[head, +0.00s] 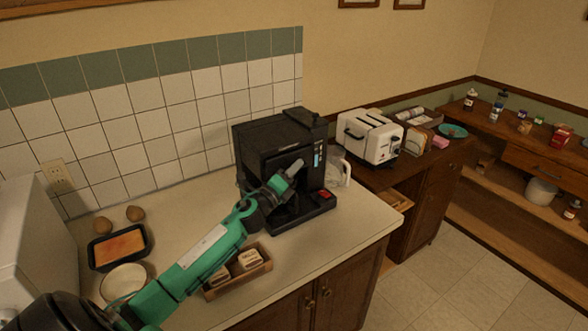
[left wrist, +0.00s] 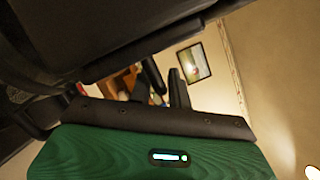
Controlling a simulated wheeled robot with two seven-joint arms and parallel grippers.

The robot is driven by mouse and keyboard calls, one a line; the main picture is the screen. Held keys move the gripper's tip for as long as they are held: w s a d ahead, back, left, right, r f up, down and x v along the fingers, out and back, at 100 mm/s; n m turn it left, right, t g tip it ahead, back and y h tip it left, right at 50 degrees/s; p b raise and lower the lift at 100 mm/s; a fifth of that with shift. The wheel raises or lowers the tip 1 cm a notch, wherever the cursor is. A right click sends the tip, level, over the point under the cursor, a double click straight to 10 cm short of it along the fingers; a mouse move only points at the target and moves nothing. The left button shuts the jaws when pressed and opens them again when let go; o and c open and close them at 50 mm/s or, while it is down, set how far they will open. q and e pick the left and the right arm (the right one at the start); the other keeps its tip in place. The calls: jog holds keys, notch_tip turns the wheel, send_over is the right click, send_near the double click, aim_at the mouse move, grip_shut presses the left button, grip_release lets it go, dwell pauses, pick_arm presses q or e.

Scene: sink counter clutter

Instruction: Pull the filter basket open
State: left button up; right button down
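The black coffee machine (head: 268,145) stands on the counter. Its front faces right and toward me, with a small lit display and a red patch on its base. I cannot make out the filter basket; my left gripper and wrist cover the middle of the machine's front. My left gripper (head: 290,172) is in front of that face, and I cannot tell whether it touches. In the left wrist view the two dark fingers (left wrist: 166,80) stand apart with a narrow gap and nothing visible between them. The machine's dark body (left wrist: 60,40) fills the upper left there. My right gripper is out of view.
A small wooden box (head: 240,273) with items sits below my left arm. A black-rimmed tray (head: 118,247), a white bowl (head: 123,282) and two brown eggs are at left. A glass jug (head: 338,170) and a white toaster (head: 370,137) are right of the machine.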

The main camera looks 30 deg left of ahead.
pick_arm(q)
jog(key=shift+c, duration=0.5)
grip_shut()
jog(key=s+d+p, duration=0.2)
jog(key=s+d, duration=0.2)
jog(key=d, duration=0.7)
jog(key=shift+s, duration=0.35)
jog(key=shift+o, duration=0.5)
grip_release()
